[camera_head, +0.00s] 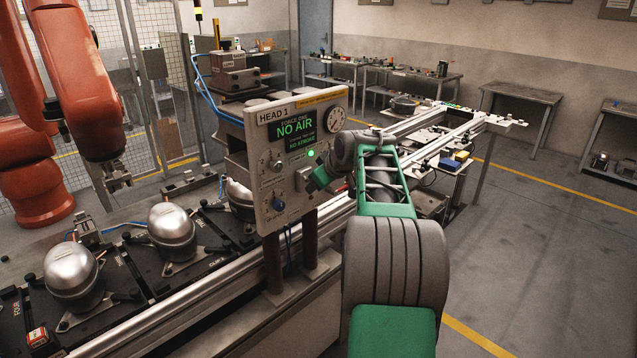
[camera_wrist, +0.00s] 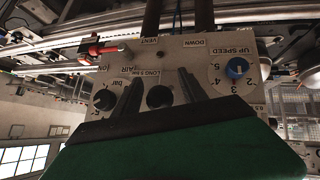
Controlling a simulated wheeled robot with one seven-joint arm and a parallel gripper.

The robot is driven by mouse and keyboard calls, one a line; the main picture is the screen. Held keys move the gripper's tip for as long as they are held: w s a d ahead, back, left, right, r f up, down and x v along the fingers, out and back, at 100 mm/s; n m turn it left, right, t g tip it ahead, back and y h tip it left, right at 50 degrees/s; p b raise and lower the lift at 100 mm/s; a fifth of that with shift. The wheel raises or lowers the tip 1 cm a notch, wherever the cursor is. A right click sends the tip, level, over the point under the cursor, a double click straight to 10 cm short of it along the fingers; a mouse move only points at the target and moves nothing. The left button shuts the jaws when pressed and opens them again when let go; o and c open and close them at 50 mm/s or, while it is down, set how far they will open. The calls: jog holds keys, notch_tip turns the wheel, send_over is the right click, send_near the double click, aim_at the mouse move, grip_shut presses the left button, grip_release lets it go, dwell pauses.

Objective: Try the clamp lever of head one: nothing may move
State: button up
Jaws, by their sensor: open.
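The grey HEAD 1 panel (camera_head: 268,165) stands beside the conveyor in the head view. Its green display (camera_head: 293,130) reads NO AIR, and a green lamp (camera_head: 311,153) is lit. My gripper (camera_head: 313,183) is close to the panel's lower right front. In the wrist view the panel (camera_wrist: 190,52) appears upside down. My open gripper (camera_wrist: 160,76) has one dark finger on either side of a round black knob (camera_wrist: 159,97); contact cannot be told. A red-handled lever (camera_wrist: 104,50) lies to the left, near the ON and AIR labels. I cannot tell which part is the clamp lever.
A blue UP SPEED knob (camera_wrist: 237,68) sits right of my fingers. Silver compressors (camera_head: 172,231) stand on black pallets along the conveyor rail (camera_head: 170,318). An orange robot arm (camera_head: 85,80) is at the left. Open floor (camera_head: 540,240) lies to the right.

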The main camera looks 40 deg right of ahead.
jog(key=d+b+v, duration=0.1)
jog(key=v, duration=0.6)
jog(key=shift+s+a+r+b, duration=0.25)
jog(key=shift+s+a+b, duration=0.15)
jog(key=shift+a, duration=0.1)
jog(key=shift+w, duration=0.1)
